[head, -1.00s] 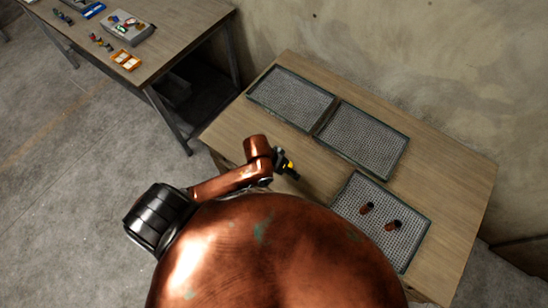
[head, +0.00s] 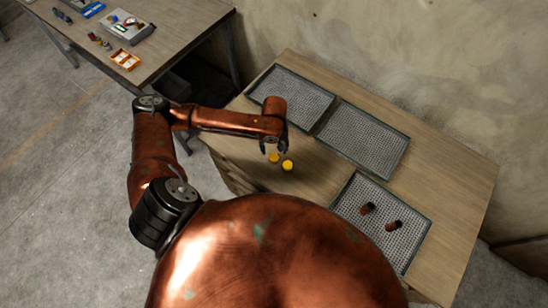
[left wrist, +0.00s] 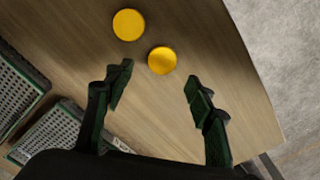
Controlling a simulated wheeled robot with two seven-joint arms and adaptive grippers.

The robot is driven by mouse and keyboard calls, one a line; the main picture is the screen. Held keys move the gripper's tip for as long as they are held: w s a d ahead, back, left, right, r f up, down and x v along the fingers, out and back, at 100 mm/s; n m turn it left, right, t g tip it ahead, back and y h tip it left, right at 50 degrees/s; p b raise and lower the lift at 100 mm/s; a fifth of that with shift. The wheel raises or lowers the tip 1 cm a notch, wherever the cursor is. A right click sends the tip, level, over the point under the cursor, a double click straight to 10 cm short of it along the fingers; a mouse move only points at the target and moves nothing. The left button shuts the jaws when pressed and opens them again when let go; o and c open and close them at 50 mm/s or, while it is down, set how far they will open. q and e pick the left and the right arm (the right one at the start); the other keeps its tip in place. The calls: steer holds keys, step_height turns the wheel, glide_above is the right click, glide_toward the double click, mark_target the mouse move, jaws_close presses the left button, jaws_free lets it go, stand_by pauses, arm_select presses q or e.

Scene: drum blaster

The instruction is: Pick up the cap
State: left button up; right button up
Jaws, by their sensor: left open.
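Two round yellow caps lie apart on the wooden table: a left one (head: 274,158) and a right one (head: 288,165) in the head view. In the left wrist view, the nearer cap (left wrist: 162,60) is just beyond the fingertips, roughly centred between them. The other cap (left wrist: 128,24) is farther out and to the left. My left gripper (left wrist: 160,78) is open and empty over the table, and in the head view it is close to the left cap. Its height above the table is hard to judge. My right gripper is not in view.
Two empty mesh trays (head: 312,130) lie end to end along the table's back. A third tray (head: 423,232) at the right holds two dark reddish cylinders (head: 367,208). Another table (head: 160,48) with small parts stands at upper left. Bare wood surrounds the caps.

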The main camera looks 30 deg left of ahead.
mark_target(274, 156)
arm_select(q)
steer(key=f, duration=0.5)
steer(key=shift+s+b, duration=0.25)
steer(key=shift+b, duration=0.15)
steer(key=shift+d+r, duration=0.1)
steer(key=c, duration=0.9)
steer(key=shift+r, duration=0.1)
